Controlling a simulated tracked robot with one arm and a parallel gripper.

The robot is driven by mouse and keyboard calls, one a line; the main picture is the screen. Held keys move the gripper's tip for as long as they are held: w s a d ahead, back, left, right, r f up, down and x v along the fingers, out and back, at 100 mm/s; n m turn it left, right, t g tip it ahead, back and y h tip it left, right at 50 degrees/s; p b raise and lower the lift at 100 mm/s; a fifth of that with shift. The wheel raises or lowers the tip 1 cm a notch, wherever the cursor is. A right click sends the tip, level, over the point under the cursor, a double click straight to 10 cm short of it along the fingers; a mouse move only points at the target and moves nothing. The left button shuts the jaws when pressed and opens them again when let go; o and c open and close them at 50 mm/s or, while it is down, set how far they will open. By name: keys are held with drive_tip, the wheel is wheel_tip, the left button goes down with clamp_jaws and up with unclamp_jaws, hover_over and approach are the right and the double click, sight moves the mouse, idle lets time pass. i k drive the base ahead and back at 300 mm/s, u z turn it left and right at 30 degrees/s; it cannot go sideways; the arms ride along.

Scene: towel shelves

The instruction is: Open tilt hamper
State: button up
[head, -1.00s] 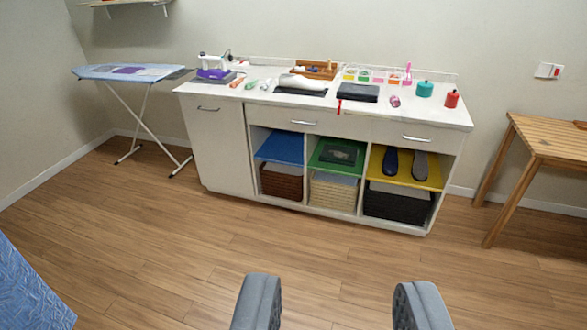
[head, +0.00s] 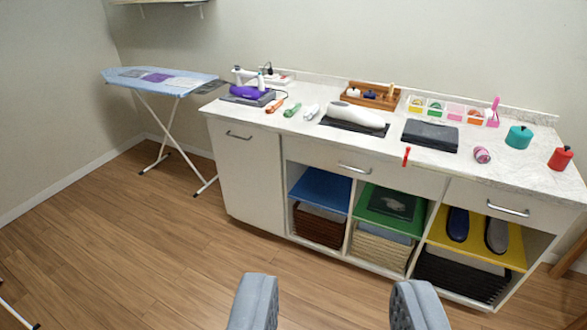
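The tilt hamper appears to be the tall white front panel (head: 253,179) at the left end of the white cabinet. It is closed, flush with the cabinet, and has a metal bar handle (head: 239,136) near its top. My gripper (head: 328,305) is at the bottom of the head view, with its two grey fingers wide apart and nothing between them. It is in front of the cabinet, well short of the panel and to the right of it in the picture.
The white counter (head: 300,127) holds a purple iron (head: 252,91), a dark folded cloth (head: 430,136) and several small items. Open cubbies with baskets (head: 318,226) fill the cabinet's right side. An ironing board (head: 160,80) stands left. The wooden floor (head: 150,260) in front is clear.

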sight(248, 160)
drive_tip(key=u, duration=0.25)
drive_tip(key=i, duration=1.45)
drive_tip(key=u, duration=0.5)
drive_tip(key=i, duration=1.35)
drive_tip(key=u, duration=0.25)
